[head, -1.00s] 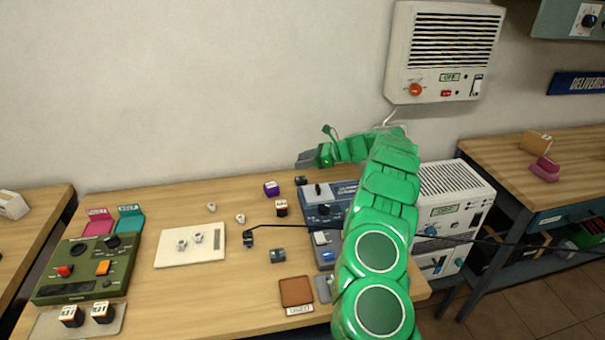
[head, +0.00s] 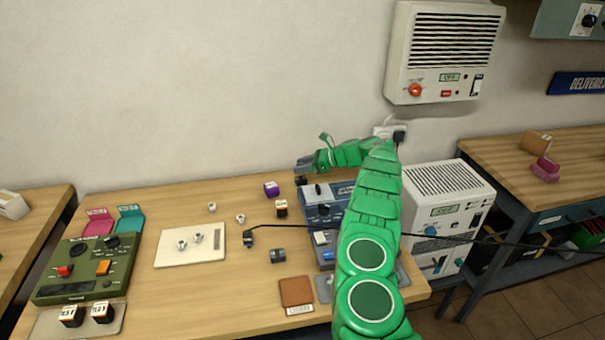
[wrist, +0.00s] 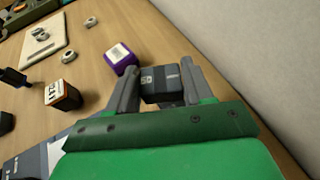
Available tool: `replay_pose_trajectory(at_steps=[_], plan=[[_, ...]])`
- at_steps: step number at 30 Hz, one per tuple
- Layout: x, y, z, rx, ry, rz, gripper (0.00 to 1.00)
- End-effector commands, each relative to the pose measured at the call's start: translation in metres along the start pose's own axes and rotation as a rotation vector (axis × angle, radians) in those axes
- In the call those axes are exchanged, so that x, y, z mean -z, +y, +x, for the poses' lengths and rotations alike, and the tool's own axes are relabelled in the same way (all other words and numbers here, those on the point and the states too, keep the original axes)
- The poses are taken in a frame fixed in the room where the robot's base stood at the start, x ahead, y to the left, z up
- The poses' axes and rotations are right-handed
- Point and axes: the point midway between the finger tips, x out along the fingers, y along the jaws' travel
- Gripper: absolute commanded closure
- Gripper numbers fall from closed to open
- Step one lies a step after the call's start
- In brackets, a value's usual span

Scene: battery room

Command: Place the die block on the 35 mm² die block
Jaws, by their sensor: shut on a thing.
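My gripper (wrist: 160,84) is shut on a dark grey die block (wrist: 160,80) in the wrist view. The block sits between the two grey fingers, and a pale marking that looks like "50" shows on it. In the head view, my gripper (head: 304,164) is near the table's back edge, and a dark block (head: 300,181) shows just under its fingertips. I cannot tell whether this block touches the table. Another dark grey block (head: 277,256) lies mid-table in the head view. Its label is too small to read, so I cannot tell which block is the 35 mm² one.
A purple block (head: 271,189) and an orange-black block (head: 281,208) stand left of my gripper. A blue-grey device (head: 320,210) is partly behind my arm. A brown pad (head: 297,291) lies at the front. A white board (head: 185,256) and green device (head: 75,269) are at left. The wall is close behind.

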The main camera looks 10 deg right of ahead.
Motion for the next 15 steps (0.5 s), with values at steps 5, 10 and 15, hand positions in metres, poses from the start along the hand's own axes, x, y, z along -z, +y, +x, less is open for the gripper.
replay_pose_trajectory(at_steps=[5, 10, 15], plan=[[0.002, -0.002, 0.002, 0.000, -0.002, -0.001, 0.91], [0.018, -0.004, 0.008, 0.000, -0.001, 0.003, 0.91], [0.033, -0.004, 0.015, 0.000, -0.001, 0.001, 0.91]])
